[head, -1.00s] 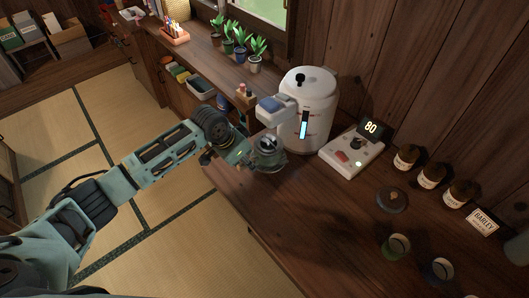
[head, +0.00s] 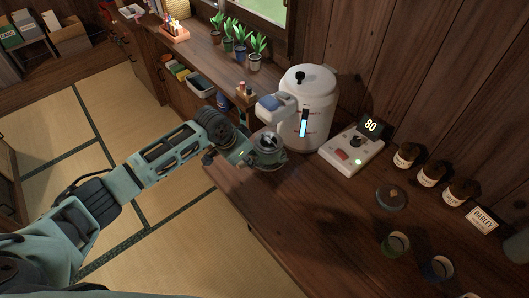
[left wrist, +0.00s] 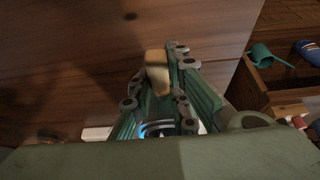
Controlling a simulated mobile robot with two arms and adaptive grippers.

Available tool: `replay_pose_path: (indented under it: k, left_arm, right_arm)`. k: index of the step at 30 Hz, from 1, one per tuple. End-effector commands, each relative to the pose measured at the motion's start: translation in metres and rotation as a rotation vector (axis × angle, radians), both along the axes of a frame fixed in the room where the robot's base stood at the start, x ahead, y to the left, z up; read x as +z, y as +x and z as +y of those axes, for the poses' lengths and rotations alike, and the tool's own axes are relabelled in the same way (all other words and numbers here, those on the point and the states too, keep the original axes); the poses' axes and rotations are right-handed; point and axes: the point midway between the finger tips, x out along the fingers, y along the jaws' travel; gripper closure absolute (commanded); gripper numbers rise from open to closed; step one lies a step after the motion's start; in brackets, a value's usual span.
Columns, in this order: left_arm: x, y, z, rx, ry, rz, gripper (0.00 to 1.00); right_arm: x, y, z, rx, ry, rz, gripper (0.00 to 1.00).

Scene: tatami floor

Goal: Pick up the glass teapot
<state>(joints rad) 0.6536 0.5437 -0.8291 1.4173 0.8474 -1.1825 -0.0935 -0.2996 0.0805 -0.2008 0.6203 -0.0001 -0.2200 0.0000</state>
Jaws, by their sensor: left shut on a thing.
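The glass teapot (head: 270,156) is a small clear pot with a dark top, at the left front edge of the wooden counter, just before the white water dispenser. My left gripper (head: 251,153) reaches it from the left and is shut on it. In the left wrist view the fingers of my left gripper (left wrist: 160,82) close around a tan piece (left wrist: 157,72), which looks like the teapot's handle. The rest of the pot is mostly hidden there. I cannot tell whether the pot's base touches the counter. My right gripper is not in view.
The white dispenser (head: 308,110) stands close behind the pot. The counter's front middle is clear.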

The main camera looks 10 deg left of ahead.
Motion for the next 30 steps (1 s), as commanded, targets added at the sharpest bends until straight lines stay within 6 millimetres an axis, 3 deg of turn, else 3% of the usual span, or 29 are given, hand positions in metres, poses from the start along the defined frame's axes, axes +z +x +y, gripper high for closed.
replay_pose_path:
  k: [20,30]
  left_arm:
    - [0.006,0.002,0.000,0.000,-0.002,-0.005,1.00]
    - [0.029,0.002,-0.001,-0.001,-0.003,-0.007,1.00]
  right_arm:
    - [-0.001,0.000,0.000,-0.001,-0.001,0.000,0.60]
    - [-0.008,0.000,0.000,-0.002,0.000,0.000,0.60]
